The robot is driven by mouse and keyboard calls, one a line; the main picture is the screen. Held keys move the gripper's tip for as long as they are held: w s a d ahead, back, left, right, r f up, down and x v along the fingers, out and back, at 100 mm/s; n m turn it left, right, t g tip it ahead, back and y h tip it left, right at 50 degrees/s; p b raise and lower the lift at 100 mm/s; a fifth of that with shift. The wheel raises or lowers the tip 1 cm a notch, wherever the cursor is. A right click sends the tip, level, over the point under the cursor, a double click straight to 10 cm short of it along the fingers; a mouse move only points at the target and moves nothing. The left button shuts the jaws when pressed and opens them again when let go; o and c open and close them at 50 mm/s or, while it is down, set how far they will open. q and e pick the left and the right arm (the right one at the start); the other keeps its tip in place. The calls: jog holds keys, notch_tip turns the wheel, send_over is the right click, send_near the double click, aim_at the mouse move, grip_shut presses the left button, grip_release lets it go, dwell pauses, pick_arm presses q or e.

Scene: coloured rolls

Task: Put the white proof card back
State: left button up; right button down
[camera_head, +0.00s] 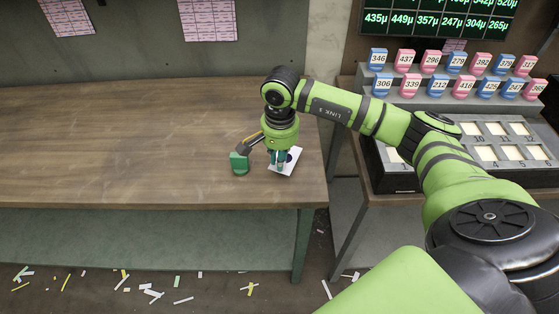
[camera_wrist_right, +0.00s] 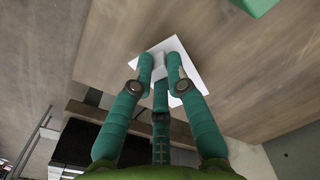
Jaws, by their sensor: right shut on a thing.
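The white proof card (camera_head: 287,168) is at the right end of the wooden table, with a dark mark on its face. My right gripper (camera_head: 279,160) reaches down over it with its fingers on the card. In the right wrist view the card (camera_wrist_right: 183,47) shows between and beyond the green fingertips (camera_wrist_right: 160,64), which are closed on it. The fingers hide part of the card. I cannot tell whether it is touching the table. My left gripper is not in view.
The wooden table (camera_head: 120,130) is otherwise clear. At right, a rack holds blue and pink numbered rolls (camera_head: 405,60) above a grey tray with numbered cells (camera_head: 484,153). Paper scraps litter the floor.

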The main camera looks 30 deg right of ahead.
notch_tip(320, 180, down, 2)
jog(key=shift+f+p, duration=0.1)
jog(key=shift+p, duration=0.25)
jog(key=shift+f, duration=0.15)
jog(key=shift+f, duration=0.1)
jog(key=c, duration=1.2)
grip_release()
notch_tip(320, 180, up, 11)
jog(key=b, duration=0.3)
jog(key=shift+s+d+r+b, duration=0.1)
jog(key=shift+r+b, duration=0.2)
jog(key=shift+r, duration=0.35)
